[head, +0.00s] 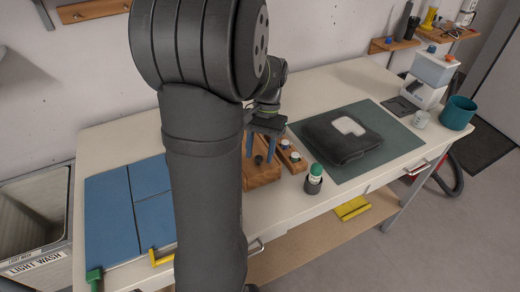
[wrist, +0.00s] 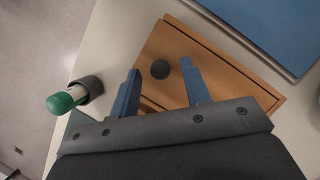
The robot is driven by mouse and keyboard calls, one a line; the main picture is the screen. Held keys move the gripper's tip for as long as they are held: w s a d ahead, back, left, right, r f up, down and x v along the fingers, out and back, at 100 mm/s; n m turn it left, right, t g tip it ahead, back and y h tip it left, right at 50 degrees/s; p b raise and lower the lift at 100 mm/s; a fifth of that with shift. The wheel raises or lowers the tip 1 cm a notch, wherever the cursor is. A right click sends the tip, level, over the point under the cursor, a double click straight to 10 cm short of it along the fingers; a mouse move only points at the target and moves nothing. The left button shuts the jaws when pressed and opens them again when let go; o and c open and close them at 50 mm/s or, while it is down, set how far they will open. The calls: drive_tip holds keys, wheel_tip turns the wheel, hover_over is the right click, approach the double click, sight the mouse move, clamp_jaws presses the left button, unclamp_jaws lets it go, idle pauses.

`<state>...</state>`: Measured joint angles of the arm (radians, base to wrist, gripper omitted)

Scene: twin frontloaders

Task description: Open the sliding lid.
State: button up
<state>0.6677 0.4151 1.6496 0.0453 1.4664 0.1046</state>
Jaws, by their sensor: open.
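A wooden box with a flat wooden lid (wrist: 190,40) fills the middle of the wrist view; the box (head: 262,175) shows in the head view on the white table, partly hidden behind my arm. A round dark knob (wrist: 160,69) stands on the lid and also shows in the head view (head: 258,160). My gripper (head: 261,157) is open, pointing down over the box. In the wrist view its two blue fingers (wrist: 160,72) lie on either side of the knob, with gaps on both sides. I cannot tell whether the tips are level with the knob.
A green-capped bottle in a dark holder (head: 314,180) stands close right of the box. A wooden rack with small jars (head: 293,157) is beside it. A folded dark garment (head: 340,138) lies on a green mat (head: 390,125). Blue panels (head: 110,215) lie at left.

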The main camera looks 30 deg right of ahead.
clamp_jaws()
drive_tip(key=s, duration=1.4)
drive_tip(key=shift+s, duration=0.15)
unclamp_jaws()
drive_tip(key=v, duration=1.7)
drive_tip(key=shift+r, duration=0.25)
